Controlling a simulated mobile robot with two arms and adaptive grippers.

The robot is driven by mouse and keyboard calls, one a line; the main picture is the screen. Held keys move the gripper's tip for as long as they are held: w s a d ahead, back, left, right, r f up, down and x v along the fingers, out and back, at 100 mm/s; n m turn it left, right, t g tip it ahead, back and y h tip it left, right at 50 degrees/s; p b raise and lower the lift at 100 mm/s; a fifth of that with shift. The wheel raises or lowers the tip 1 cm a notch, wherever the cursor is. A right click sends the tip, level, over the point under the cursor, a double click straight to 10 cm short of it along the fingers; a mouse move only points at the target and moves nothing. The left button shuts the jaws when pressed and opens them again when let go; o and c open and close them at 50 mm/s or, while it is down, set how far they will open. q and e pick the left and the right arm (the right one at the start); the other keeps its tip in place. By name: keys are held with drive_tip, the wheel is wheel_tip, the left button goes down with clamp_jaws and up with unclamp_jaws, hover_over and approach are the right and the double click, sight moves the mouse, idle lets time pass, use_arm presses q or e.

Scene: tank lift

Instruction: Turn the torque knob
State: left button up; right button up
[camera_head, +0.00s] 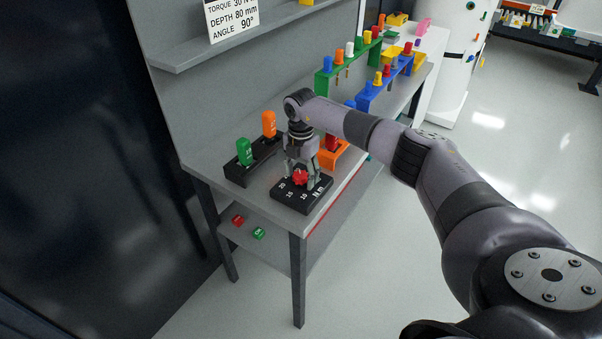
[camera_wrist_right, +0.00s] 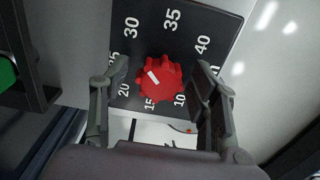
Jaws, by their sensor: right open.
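The torque knob (camera_head: 300,177) is red and lobed. It sits on a black dial plate (camera_head: 290,198) with white numbers and "Nm", on the table's front corner. In the right wrist view the knob (camera_wrist_right: 160,82) carries a white pointer mark toward its upper left; numbers such as 30, 35 and 40 show around it on the plate (camera_wrist_right: 185,22). My right gripper (camera_head: 301,172) points down over the knob. Its fingers (camera_wrist_right: 158,85) are open on either side of the knob, with gaps visible. My left gripper is not in view.
A black holder (camera_head: 240,173) with green and orange handled tools stands left of the dial. An orange block (camera_head: 335,154) is behind my gripper. Green (camera_head: 335,76) and blue (camera_head: 370,93) racks stand farther back. A sign (camera_head: 232,18) reads torque 30, depth 80 mm, angle 90°.

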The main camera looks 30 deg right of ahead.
sight(301, 174)
wheel_tip(301, 174, up, 12)
idle(0.6)
idle(0.4)
